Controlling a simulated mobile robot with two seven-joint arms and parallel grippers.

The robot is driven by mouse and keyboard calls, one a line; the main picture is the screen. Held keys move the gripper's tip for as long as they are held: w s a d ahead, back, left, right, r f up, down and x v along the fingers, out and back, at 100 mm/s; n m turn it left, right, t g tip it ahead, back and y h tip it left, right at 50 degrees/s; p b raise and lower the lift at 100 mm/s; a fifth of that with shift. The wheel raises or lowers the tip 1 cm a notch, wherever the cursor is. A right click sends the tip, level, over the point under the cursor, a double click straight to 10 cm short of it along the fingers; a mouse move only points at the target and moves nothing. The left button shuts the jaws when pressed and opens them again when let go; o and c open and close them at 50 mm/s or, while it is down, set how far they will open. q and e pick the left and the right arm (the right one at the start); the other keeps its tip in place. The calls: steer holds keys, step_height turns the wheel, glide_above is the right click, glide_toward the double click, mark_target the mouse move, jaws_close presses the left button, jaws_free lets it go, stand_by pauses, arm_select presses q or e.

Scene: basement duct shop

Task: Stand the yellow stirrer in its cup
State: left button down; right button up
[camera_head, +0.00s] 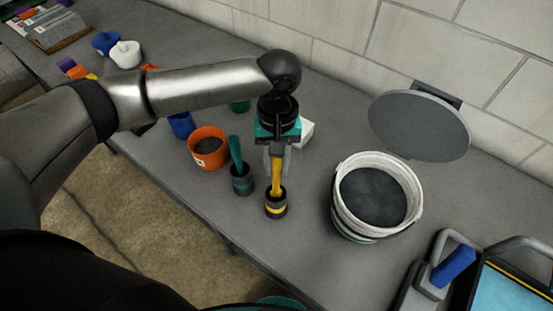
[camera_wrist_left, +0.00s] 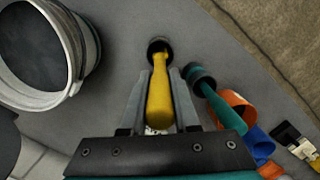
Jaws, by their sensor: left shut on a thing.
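The yellow stirrer (camera_head: 276,176) is upright, with its lower end inside the mouth of a dark cup with a yellow band (camera_head: 276,207). My left gripper (camera_head: 276,162) is above the cup, shut on the stirrer's upper part. In the left wrist view the stirrer (camera_wrist_left: 160,92) lies between the two fingers, and its far end reaches the dark cup (camera_wrist_left: 158,46). The cup's inside is mostly hidden, so I cannot tell whether the stirrer touches the bottom. My right gripper is not in view.
A teal stirrer (camera_head: 235,150) stands in a dark cup (camera_head: 242,183) close to the left. An orange pot (camera_head: 208,147) is beyond it. A white bucket (camera_head: 344,214) with dark contents stands to the right, below a round grey lid (camera_head: 420,125). Bare bench lies in front.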

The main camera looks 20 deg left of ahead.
arm_select(q)
steer(key=c, duration=0.6)
jaws_free()
steer(key=r, duration=0.5)
steer(key=w+r, duration=0.1)
steer(key=r, duration=0.4)
steer(key=w+r+p, duration=0.1)
steer(key=r, duration=0.4)
steer(key=shift+a, duration=0.2)
